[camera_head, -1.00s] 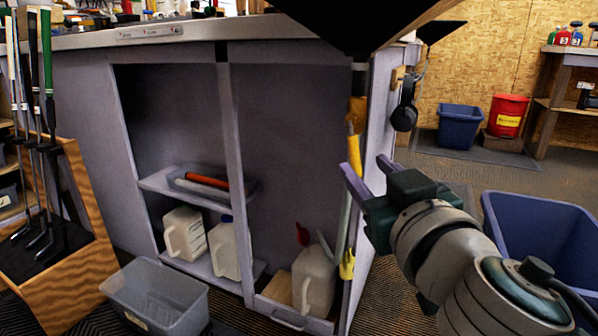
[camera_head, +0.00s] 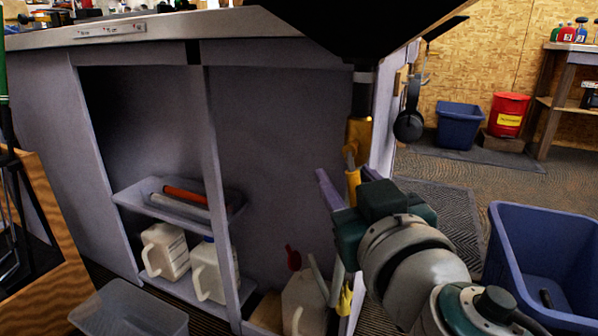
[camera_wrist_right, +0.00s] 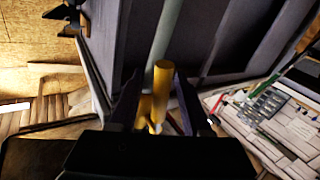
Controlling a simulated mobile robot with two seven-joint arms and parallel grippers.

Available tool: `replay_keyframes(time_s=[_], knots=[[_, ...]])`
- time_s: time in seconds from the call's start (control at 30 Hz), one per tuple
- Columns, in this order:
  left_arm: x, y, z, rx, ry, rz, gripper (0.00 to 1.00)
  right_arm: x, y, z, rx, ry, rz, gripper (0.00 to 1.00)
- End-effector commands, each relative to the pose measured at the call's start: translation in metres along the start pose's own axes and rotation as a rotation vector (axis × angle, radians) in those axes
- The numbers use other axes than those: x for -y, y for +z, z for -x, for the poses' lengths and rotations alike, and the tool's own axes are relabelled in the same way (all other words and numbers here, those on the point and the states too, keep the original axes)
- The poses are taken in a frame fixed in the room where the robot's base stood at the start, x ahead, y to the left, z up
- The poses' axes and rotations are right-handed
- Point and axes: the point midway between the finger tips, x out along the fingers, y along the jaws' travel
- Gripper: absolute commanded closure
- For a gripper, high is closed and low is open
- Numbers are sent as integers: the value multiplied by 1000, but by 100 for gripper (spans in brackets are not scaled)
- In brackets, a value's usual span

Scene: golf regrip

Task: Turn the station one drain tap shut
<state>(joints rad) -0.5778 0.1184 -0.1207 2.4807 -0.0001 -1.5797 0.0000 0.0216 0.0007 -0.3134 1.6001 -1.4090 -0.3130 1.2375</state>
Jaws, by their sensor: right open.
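The drain tap is a brass body (camera_head: 358,132) on the dark drain pipe under the bench's right front corner. Its yellow lever (camera_head: 352,182) hangs down below the body. My right gripper (camera_head: 345,181) is open, its two fingers either side of the lever in the head view. In the right wrist view the yellow lever (camera_wrist_right: 162,82) stands between the open fingers of the right gripper (camera_wrist_right: 158,98). Whether either finger touches it I cannot tell. My left gripper is not in view.
A pale hose runs down to a white jug (camera_head: 303,305) at the cabinet's bottom, near a lower yellow piece (camera_head: 345,299). A cabinet post (camera_head: 222,180) stands left. A blue bin (camera_head: 540,270) is on the floor right. Headphones (camera_head: 408,112) hang on the bench side.

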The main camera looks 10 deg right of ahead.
Motion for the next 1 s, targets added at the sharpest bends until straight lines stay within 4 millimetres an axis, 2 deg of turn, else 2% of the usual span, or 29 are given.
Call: replay_keyframes(time_s=[0.07,0.47,1.0], knots=[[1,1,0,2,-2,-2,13,0,0,0,0,0,0,55],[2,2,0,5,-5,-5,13,0,0,0,0,0,0,100],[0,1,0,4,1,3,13,0,0,0,0,0,0,100]])
